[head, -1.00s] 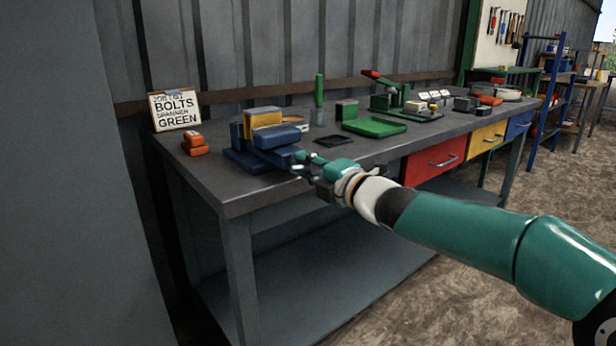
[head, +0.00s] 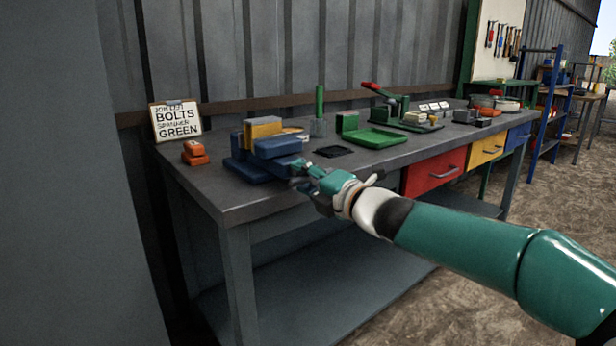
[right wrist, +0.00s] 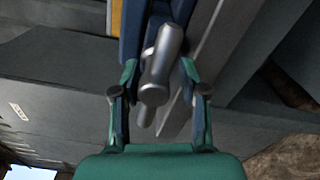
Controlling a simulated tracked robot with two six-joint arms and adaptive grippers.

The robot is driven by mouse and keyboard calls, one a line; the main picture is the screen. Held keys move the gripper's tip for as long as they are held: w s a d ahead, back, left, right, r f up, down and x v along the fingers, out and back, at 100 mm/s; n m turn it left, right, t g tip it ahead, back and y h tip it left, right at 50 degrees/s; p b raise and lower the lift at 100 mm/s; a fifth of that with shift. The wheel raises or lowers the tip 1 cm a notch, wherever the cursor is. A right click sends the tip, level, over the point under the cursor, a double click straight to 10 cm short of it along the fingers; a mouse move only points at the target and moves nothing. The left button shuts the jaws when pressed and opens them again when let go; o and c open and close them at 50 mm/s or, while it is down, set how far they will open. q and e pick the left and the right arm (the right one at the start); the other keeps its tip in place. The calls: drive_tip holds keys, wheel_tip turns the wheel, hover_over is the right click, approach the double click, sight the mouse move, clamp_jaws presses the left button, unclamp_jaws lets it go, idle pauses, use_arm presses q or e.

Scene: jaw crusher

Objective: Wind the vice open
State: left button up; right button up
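The blue vice (head: 277,146) stands at the near left end of the bench, with a yellow block (head: 262,127) between its jaws. My right gripper (head: 299,173) is at the vice's front end, over the bench's front edge. In the right wrist view a grey metal handle with a round knob (right wrist: 154,93) lies between the spread fingers of my right gripper (right wrist: 158,98). Gaps show on both sides of the handle, so the gripper looks open around it. The blue vice body (right wrist: 131,35) shows beyond. My left gripper is out of view.
Orange blocks (head: 194,155) and a clipboard sign (head: 177,121) are left of the vice. A dark flat pad (head: 334,152), a green tray (head: 375,138) and a green-handled tool (head: 319,105) are to its right. The dark bench (head: 215,190) has a bare near-left corner.

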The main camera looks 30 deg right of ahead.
drive_tip(key=shift+d+r, duration=0.1)
drive_tip(key=shift+r, duration=0.05)
drive_tip(key=shift+s, duration=0.1)
drive_tip(key=shift+s, duration=0.25)
drive_tip(key=s, duration=1.1)
drive_tip(key=shift+s+d, duration=0.15)
drive_tip(key=shift+d, duration=0.3)
drive_tip(key=w+m+p, duration=0.2)
drive_tip(key=w+p, duration=0.1)
drive_tip(key=w, duration=0.1)
drive_tip(key=w+m+p, duration=0.3)
drive_tip(key=w, duration=0.1)
drive_tip(key=w+m+p, duration=0.3)
drive_tip(key=w, duration=0.1)
drive_tip(key=shift+w+a, duration=0.15)
drive_tip(key=shift+a, duration=0.1)
